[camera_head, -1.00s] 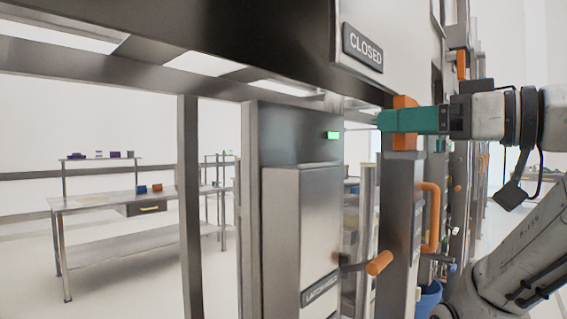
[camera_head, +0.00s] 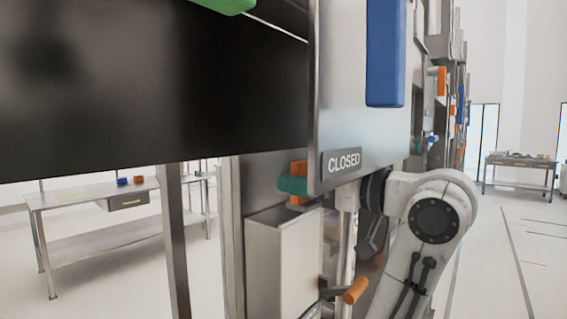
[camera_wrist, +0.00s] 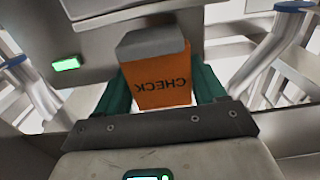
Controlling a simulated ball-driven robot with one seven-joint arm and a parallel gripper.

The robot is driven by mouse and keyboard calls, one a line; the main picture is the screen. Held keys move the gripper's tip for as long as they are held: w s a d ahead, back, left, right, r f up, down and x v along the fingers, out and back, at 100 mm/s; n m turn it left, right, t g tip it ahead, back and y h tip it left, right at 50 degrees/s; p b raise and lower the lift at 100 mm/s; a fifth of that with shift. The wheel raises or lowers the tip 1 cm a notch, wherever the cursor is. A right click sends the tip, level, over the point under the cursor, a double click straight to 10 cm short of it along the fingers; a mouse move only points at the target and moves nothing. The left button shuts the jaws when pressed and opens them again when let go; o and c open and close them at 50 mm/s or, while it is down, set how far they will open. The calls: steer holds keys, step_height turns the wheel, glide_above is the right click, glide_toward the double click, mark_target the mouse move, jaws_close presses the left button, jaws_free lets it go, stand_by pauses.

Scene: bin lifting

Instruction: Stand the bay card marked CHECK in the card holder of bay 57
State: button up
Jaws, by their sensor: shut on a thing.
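The orange bay card marked CHECK (camera_wrist: 163,84) fills the middle of the wrist view, its lettering upside down there. A grey block (camera_wrist: 152,42) is at its far end. My gripper (camera_wrist: 163,88), with green fingers, is shut on the card, one finger on each side. In the head view the card shows as a small orange patch (camera_head: 299,169) beside my green gripper (camera_head: 292,185), partly hidden behind the panel signed CLOSED (camera_head: 344,161). I cannot make out the bay 57 card holder in either view.
A grey cabinet (camera_head: 284,262) with an orange handle (camera_head: 355,290) stands below my gripper. A dark panel (camera_head: 150,90) fills the upper left. A blue bar (camera_head: 385,50) is on the upright panel. A green light (camera_wrist: 66,64) glows nearby. Open floor (camera_head: 510,270) lies at right.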

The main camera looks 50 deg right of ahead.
steer(key=shift+w+r+p, duration=0.3)
steer(key=shift+w+p, duration=0.15)
steer(key=shift+p, duration=0.75)
steer(key=shift+w+f+p, duration=0.25)
steer(key=shift+w+p, duration=0.1)
steer(key=shift+p, duration=0.65)
steer(key=shift+w+a+p, duration=0.1)
steer(key=shift+p, duration=0.25)
steer(key=w, duration=0.1)
steer(key=w+p, duration=0.1)
steer(key=w, duration=0.1)
steer(key=shift+w+a+f, duration=0.1)
steer(key=shift+f, duration=0.8)
steer(key=shift+f, duration=0.1)
steer(key=o, duration=1.2)
